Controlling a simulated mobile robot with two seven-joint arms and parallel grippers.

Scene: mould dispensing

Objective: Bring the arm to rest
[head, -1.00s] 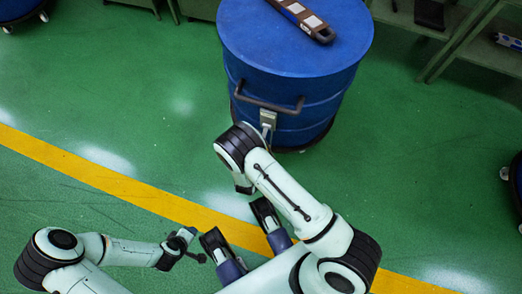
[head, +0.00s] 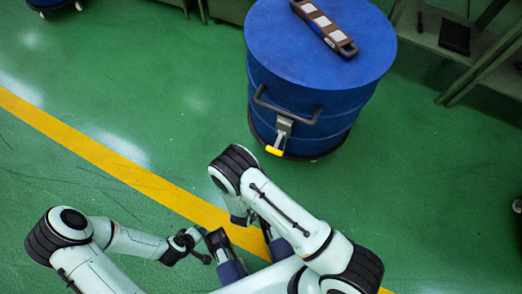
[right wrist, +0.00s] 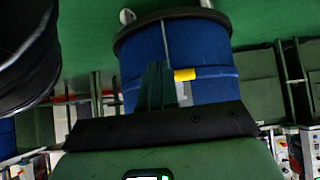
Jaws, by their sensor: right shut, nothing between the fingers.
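A blue drum (head: 320,95) stands upright on the green floor at the upper middle of the head view. A grey valve with a yellow handle (head: 275,150) is on its near side. In the right wrist view the drum (right wrist: 215,60) appears upside down beyond my right gripper (right wrist: 156,86), whose fingers are shut and empty, apart from the drum. In the head view my right arm is bent in front of the drum and its fingers are hidden. My left gripper (head: 196,246) is at the lower left, clear of the drum; its finger opening is too small to tell.
A dark bar-shaped tool with light panels (head: 325,25) lies on the drum's lid. A green shelf (head: 470,60) stands at the upper right with a dark item on it. A yellow floor line (head: 110,160) runs diagonally. The floor left of the drum is clear.

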